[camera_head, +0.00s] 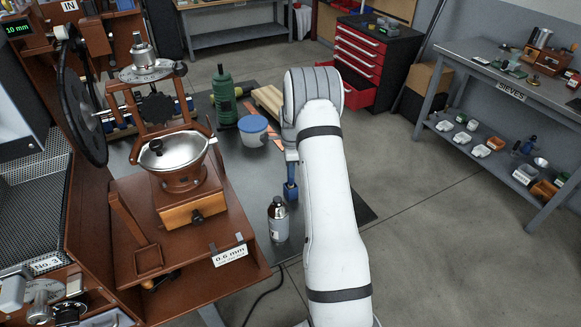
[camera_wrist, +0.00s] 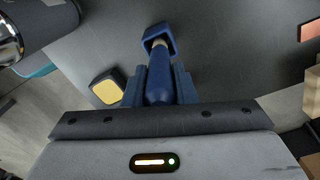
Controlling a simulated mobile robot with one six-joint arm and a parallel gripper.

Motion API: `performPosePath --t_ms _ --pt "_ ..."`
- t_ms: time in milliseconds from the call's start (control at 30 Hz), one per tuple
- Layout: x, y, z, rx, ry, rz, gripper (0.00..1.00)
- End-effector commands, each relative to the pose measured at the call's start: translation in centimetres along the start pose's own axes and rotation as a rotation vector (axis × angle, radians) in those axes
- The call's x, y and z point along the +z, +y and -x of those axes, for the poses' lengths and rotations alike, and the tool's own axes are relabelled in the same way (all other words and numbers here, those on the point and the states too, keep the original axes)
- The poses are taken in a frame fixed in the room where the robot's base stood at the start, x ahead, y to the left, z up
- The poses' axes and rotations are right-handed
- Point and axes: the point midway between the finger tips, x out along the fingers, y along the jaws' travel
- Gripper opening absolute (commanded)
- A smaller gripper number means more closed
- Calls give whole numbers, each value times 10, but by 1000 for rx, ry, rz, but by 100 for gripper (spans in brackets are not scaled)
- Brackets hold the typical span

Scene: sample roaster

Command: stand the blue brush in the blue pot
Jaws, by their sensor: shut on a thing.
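My gripper (camera_wrist: 158,88) is shut on the blue brush (camera_wrist: 157,86), with its handle between the two blue fingers. The brush's tan ferrule end points away from the gripper to the square blue pot (camera_wrist: 168,29). That end lines up with the pot's opening; I cannot tell how deep it is inside, and the bristles are hidden. In the head view my gripper (camera_head: 291,157) points down at the grey table, with the dark blue pot (camera_head: 291,193) directly below it. The brush is hard to make out there.
A dark-capped bottle (camera_head: 278,220) stands close in front of the pot. A yellow-topped block (camera_wrist: 108,87) lies beside the gripper. The wooden roaster stand (camera_head: 185,255) is at left.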

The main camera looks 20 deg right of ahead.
Motion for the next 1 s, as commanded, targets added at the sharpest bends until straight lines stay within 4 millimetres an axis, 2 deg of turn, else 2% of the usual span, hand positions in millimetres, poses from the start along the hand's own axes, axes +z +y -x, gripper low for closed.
performPosePath --t_ms 733,767,1000 --pt "0 0 -24 0 0 0 0" --pt "0 0 -23 -1 0 0 25" --pt "0 0 -22 0 0 0 45"
